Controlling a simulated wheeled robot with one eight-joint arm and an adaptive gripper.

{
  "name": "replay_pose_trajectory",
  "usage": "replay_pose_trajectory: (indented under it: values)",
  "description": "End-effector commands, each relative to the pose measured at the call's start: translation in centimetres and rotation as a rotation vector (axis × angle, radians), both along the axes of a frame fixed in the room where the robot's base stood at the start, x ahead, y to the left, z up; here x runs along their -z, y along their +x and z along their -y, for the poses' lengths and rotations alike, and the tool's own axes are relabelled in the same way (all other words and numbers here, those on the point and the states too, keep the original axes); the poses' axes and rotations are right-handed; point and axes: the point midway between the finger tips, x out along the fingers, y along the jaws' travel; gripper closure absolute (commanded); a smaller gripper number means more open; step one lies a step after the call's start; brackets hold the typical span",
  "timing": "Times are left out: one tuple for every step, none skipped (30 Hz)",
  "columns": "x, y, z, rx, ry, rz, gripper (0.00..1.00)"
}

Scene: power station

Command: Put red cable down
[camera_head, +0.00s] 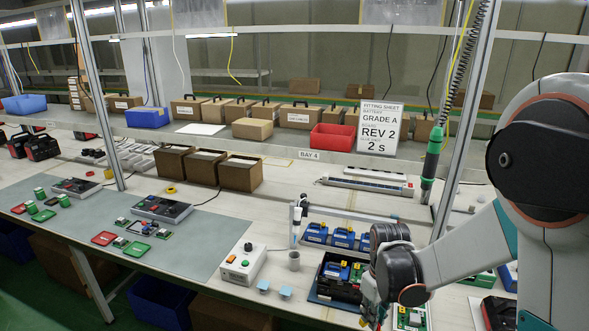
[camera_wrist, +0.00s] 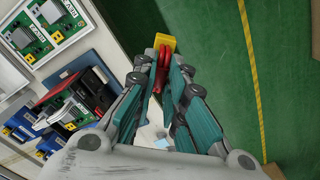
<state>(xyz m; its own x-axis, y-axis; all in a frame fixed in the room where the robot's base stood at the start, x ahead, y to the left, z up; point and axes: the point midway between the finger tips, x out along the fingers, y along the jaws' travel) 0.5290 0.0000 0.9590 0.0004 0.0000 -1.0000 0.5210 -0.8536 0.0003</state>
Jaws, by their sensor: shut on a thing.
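My gripper (camera_wrist: 163,68) is shut on the red cable (camera_wrist: 158,70) in the wrist view. The cable shows as a red strand between the fingers, with a yellow end piece (camera_wrist: 166,42) at the fingertips. Most of the cable is hidden by the fingers. In the wrist view the fingertips appear against the green floor, just right of the bench edge. In the head view my gripper (camera_head: 371,313) is low near the bench's front edge, beside the black case (camera_head: 331,289) with blue and green items in it. I cannot make out the cable clearly there.
Green circuit boards in white frames (camera_wrist: 47,25) lie on the bench in the wrist view. Blue battery packs (camera_head: 343,238) stand behind the black case. A grey button box (camera_head: 243,263) and a small cup (camera_head: 294,261) stand to its left. The grey mat has clear patches.

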Motion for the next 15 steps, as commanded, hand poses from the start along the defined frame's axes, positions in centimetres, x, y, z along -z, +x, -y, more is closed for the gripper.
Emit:
replay_pose_trajectory:
  values:
    - [0.9, 0.2, 0.0, 0.082, 0.000, 0.000, 1.00]
    - [1.2, 0.3, 0.0, 0.132, 0.000, 0.000, 1.00]
    - [1.6, 0.4, 0.0, 0.197, 0.000, 0.000, 1.00]
    - [1.8, 0.5, 0.0, 0.243, 0.000, 0.000, 1.00]
    - [2.1, 0.6, 0.0, 0.286, 0.000, 0.000, 1.00]
    - [2.3, 0.7, 0.0, 0.338, 0.000, 0.000, 1.00]
    - [2.5, 0.8, 0.0, 0.374, 0.000, 0.000, 1.00]
    - [2.7, 0.8, 0.0, 0.406, 0.000, 0.000, 1.00]
    - [2.9, 0.9, 0.0, 0.444, 0.000, 0.000, 1.00]
    - [3.0, 1.0, 0.0, 0.468, 0.000, 0.000, 1.00]
    - [3.1, 1.0, 0.0, 0.488, 0.000, 0.000, 1.00]
    - [3.2, 1.0, 0.0, 0.510, 0.000, 0.000, 1.00]
    - [3.2, 1.1, 0.0, 0.524, 0.000, 0.000, 1.00]
    - [3.2, 1.1, 0.0, 0.534, 0.000, 0.000, 1.00]
    - [3.3, 1.1, 0.0, 0.543, 0.000, 0.000, 1.00]
